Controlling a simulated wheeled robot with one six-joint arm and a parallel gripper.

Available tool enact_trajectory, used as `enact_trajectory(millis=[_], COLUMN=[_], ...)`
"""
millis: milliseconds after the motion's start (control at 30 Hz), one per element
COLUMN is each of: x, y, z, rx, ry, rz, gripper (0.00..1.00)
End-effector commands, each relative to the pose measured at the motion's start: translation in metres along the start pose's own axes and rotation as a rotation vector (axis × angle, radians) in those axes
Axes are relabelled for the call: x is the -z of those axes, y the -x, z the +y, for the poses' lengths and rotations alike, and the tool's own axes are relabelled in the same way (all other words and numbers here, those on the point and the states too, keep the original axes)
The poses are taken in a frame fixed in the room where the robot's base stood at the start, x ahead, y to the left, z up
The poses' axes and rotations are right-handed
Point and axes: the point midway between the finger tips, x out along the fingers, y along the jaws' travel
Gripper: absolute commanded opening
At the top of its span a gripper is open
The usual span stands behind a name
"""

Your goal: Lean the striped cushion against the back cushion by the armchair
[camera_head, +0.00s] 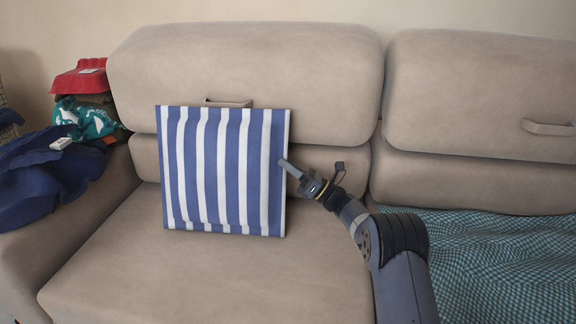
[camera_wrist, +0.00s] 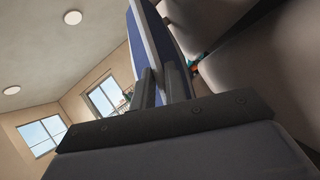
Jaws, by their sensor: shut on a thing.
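The striped cushion (camera_head: 224,172) is blue and white and stands almost upright at the left seat of the sofa, in front of the back cushion (camera_head: 245,75). Its lower edge is at the seat (camera_head: 180,270); I cannot tell whether its back touches the back cushion. My gripper (camera_head: 290,168) is shut on the right edge of the striped cushion. In the wrist view the two fingers (camera_wrist: 161,86) close on the striped cushion (camera_wrist: 154,42), seen nearly edge-on. The far finger is hidden behind the cushion in the head view. I see no separate armchair.
A dark blue cloth (camera_head: 45,180) lies over the left armrest, with a green patterned cloth (camera_head: 85,118) and a red item (camera_head: 80,78) behind it. A teal checked blanket (camera_head: 500,265) covers the right seat. The left seat in front of the striped cushion is clear.

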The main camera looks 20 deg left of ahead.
Motion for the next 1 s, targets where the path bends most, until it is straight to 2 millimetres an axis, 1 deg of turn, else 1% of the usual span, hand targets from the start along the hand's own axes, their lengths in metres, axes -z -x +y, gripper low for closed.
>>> enact_trajectory(millis=[33,200,233,533,767,833,933,1000], x=[0.004,0.005,0.005,0.004,0.004,0.003,0.002,0.000], y=[0.004,0.005,0.005,0.003,0.004,0.006,0.017,0.030], z=[-0.005,-0.006,-0.006,-0.004,-0.004,-0.004,-0.004,-0.003], rx=[0.018,0.020,0.020,0.014,0.013,0.013,0.015,0.016], ry=[-0.007,-0.009,-0.009,-0.005,-0.004,-0.004,-0.005,-0.005], rz=[0.003,0.004,0.004,0.003,0.004,0.004,0.003,0.002], gripper=[0.00,0.00,0.14,0.38,0.38,0.38,0.38,0.38])
